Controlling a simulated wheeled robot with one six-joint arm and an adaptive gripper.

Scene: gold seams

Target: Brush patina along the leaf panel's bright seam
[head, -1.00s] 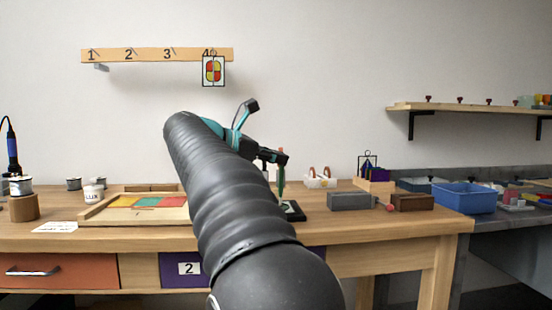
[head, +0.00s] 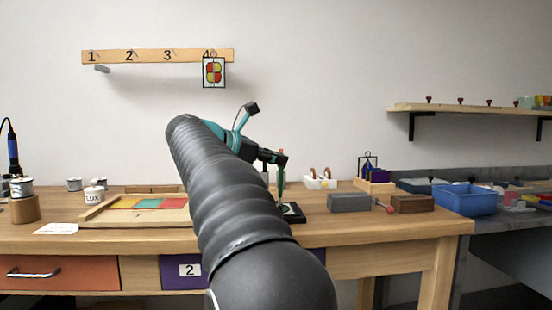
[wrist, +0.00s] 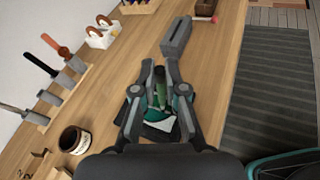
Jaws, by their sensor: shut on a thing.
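My gripper (head: 281,163) is shut on a brush with a green handle (head: 281,180), held roughly upright. The handle also shows between the fingers in the wrist view (wrist: 160,76). Below it on the bench lies the leaf panel (head: 294,211), a small dark-edged piece with green and pale areas. In the wrist view the panel (wrist: 158,132) is partly hidden by my fingers. The brush tip is over or on the panel; I cannot tell whether it touches. The bright seam is too small and covered to make out. A brown, labelled jar with dark contents (wrist: 73,139) stands left in the wrist view.
A grey block (head: 349,202) and a brown block (head: 412,204) sit right of the panel. A tool rack (wrist: 52,87) and a white spool holder (wrist: 102,38) stand behind. A framed colored-glass tray (head: 98,208) lies left. Bare bench lies in front of the blocks.

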